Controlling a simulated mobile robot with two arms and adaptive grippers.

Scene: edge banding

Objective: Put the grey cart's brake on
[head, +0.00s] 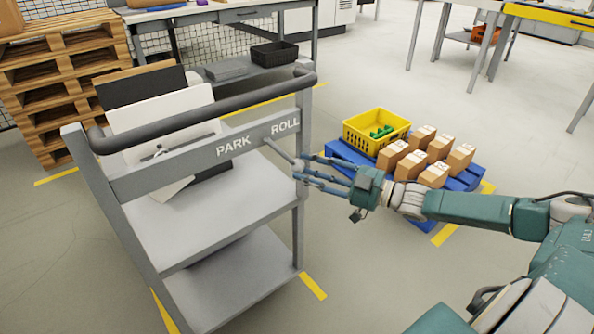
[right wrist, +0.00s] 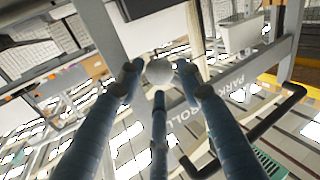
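The grey cart (head: 215,215) stands left of centre in the head view, with PARK and ROLL lettered on its upper bar (head: 190,165). A thin brake lever (head: 279,151) sticks out from the bar below ROLL and ends in a pale round knob (head: 298,165). My right gripper (head: 306,171) reaches in from the right with its fingers spread at the knob. In the right wrist view the knob (right wrist: 160,71) sits between the three fingertips; firm contact cannot be told. My left gripper is not in view.
The cart carries leaning panels (head: 165,112) on its top shelf and has a dark push handle (head: 205,108). A blue pallet (head: 465,178) with a yellow crate (head: 372,143) and several cartons (head: 437,148) lies behind my right arm. Wooden pallets (head: 62,75) stand at the back left.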

